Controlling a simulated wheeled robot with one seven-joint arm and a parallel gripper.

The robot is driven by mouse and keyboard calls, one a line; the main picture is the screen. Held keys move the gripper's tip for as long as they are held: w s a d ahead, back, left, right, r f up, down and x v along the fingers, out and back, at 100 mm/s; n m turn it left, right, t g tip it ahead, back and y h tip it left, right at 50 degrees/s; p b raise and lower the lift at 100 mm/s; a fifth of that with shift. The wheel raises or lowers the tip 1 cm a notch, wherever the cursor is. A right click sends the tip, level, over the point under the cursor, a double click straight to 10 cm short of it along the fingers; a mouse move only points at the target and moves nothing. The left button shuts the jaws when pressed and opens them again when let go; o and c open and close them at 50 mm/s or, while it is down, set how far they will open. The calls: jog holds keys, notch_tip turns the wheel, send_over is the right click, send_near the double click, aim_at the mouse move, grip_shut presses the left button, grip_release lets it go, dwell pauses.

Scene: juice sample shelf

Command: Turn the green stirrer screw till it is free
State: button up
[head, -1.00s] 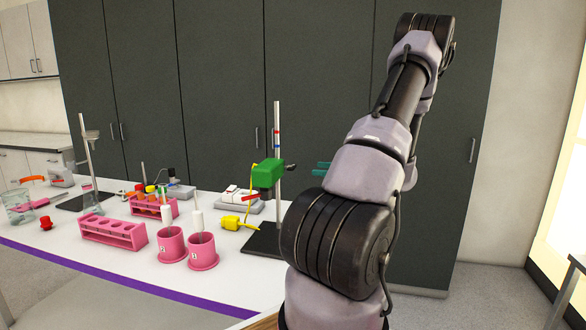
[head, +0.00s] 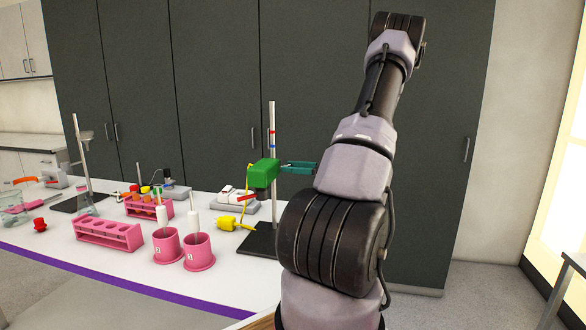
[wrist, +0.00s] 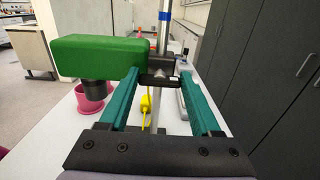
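The green stirrer (head: 263,173) is mounted on an upright stand rod (head: 272,125). In the wrist view the stirrer's green body (wrist: 97,56) is at upper left, with a dark part under it. The dark stirrer screw (wrist: 160,80) is at the rod, between my gripper's teal fingertips (wrist: 161,76). The fingers are spread and lie on either side of the screw; I cannot tell whether either touches it. In the head view my gripper (head: 285,167) reaches in from the right and hides the screw.
The black stand base (head: 258,240) is on the white bench, with a yellow device (head: 235,223) beside it. Pink holders (head: 198,252) and a pink rack (head: 108,234) stand to the left. Tall dark cabinets (head: 215,80) are behind the bench.

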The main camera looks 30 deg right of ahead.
jog(key=c, duration=0.5)
jog(key=shift+s+a+f+n, duration=0.1)
jog(key=shift+n, duration=4.35)
jog(key=shift+s+f+n, duration=0.1)
jog(key=shift+n, duration=4.35)
jog(key=o, duration=1.4)
jog(key=shift+c, duration=0.2)
